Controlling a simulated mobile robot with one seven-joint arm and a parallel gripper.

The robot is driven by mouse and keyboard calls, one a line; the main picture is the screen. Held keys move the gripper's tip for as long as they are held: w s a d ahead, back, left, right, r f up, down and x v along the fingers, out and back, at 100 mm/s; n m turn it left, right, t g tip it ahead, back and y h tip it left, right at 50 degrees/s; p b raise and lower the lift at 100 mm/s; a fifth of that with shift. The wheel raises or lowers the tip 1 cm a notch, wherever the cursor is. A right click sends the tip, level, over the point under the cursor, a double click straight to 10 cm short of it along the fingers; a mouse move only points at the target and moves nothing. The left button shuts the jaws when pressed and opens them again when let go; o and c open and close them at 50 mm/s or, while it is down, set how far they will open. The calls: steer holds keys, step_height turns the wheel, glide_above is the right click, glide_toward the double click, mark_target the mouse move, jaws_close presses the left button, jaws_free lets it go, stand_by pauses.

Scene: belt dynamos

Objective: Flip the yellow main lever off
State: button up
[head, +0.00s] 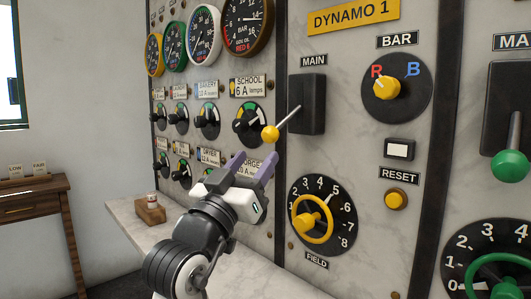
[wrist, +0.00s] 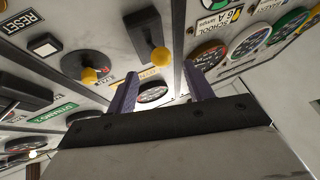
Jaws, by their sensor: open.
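The yellow main lever's round knob (head: 270,133) sits on a metal rod that juts out and down from a black housing (head: 312,105) under the MAIN label. My gripper (head: 257,158) is open and empty, with its two purple fingers pointing up just below the knob. In the wrist view the yellow knob (wrist: 160,57) shows between and just past the fingertips of my gripper (wrist: 161,68). I see no clear contact between fingers and knob. The DYNAMO 1 plate (head: 354,16) is above the lever.
A yellow field wheel (head: 313,221) is right of my gripper, and a yellow BAR selector (head: 387,86) is at upper right. A green-knobbed lever (head: 509,165) is at far right. Gauges (head: 204,35) and small dials (head: 249,124) fill the left panel. A ledge (head: 125,213) runs below.

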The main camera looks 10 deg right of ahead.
steer(key=v, duration=0.5)
steer(key=shift+s+f+b, duration=0.15)
steer(key=shift+b, duration=0.25)
steer(key=shift+a, duration=0.1)
